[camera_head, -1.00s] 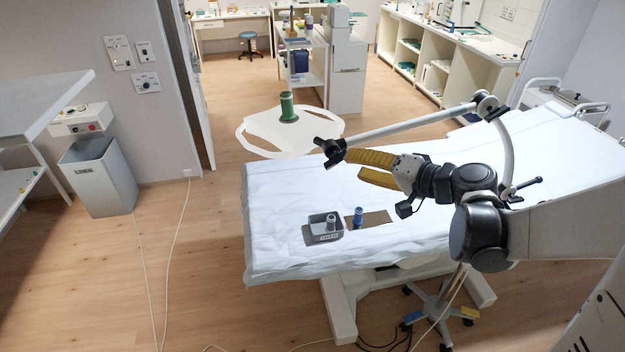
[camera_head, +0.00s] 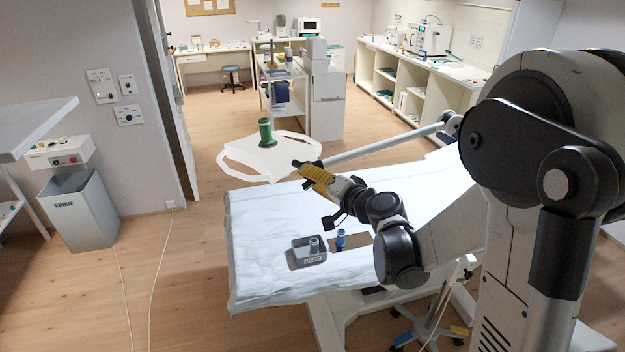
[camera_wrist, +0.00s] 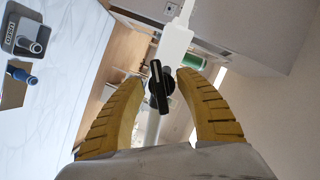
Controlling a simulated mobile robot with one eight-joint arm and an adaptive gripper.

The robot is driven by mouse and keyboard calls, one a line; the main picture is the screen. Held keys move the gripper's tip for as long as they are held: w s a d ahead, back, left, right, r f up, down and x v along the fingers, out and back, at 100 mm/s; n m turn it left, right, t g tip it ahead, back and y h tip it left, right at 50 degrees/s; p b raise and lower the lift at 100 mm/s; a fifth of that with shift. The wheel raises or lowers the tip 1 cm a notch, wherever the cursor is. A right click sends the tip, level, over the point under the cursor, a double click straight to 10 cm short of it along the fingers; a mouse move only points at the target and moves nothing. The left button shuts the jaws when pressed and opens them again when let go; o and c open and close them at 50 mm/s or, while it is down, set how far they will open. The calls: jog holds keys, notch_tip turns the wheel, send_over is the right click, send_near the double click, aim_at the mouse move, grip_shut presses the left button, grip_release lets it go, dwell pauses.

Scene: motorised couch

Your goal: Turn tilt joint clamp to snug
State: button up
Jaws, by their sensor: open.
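The black clamp knob (camera_wrist: 158,88) has a long bar handle with a pale line. In the wrist view it lies between the two yellow fingers of my gripper (camera_wrist: 160,77), with a visible gap on each side. My gripper (camera_head: 308,174) is open. In the head view it is at the left end of the jointed white arm (camera_head: 385,142), and its fingers hide most of the clamp there; only a dark bit (camera_head: 296,163) shows. Whether a finger touches the knob cannot be told.
A white plate (camera_head: 245,155) with a green cylinder (camera_head: 265,132) is beyond the clamp. The couch (camera_head: 250,215) below carries a grey bin (camera_head: 299,255) and a blue-topped bottle (camera_head: 341,239). A linen bin (camera_head: 80,212) stands at left.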

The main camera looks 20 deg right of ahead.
grip_shut()
jog(key=shift+f+b, duration=0.15)
jog(key=shift+b, duration=0.55)
grip_release()
jog(key=v, duration=1.2)
